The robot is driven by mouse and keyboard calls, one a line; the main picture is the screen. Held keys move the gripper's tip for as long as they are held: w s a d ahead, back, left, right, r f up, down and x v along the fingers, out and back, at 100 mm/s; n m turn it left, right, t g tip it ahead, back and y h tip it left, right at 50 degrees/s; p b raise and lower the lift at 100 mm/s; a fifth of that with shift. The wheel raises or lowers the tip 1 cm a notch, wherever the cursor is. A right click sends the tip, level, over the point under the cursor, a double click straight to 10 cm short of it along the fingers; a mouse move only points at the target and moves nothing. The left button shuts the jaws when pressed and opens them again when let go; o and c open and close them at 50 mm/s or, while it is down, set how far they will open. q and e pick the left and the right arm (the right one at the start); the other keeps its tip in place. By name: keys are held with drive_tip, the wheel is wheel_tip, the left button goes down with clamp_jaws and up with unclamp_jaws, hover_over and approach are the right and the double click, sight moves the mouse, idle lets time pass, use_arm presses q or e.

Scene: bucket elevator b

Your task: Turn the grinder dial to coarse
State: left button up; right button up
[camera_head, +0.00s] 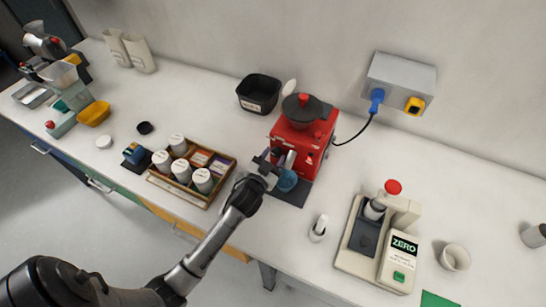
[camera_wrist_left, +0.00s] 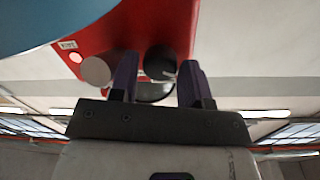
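The red grinder (camera_head: 305,150) with a black hopper stands at the middle back of the counter. It also shows as a red face in the left wrist view (camera_wrist_left: 115,40), upside down. A dark round knob (camera_wrist_left: 160,62) on that face appears between the purple fingers of my left gripper (camera_wrist_left: 158,72); a pale round knob (camera_wrist_left: 95,71) is beside it. I cannot tell which knob is the dial. The left gripper (camera_head: 268,163) is at the grinder's front, its fingers apart, with a small gap beside the dark knob. My right gripper is not in view.
A blue cup (camera_head: 288,181) stands close to the gripper at the grinder's front. A wooden tray (camera_head: 170,186) of canisters is to the left. A black bin (camera_head: 258,92) stands behind. A cable runs to the wall socket box (camera_head: 402,78).

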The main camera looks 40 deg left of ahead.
use_arm(q)
drive_tip(key=c, duration=0.6)
drive_tip(key=shift+r+m+p, duration=0.1)
drive_tip(key=shift+m+p, duration=0.5)
drive_tip(key=o, duration=0.7)
drive_tip(key=shift+v, duration=6.95)
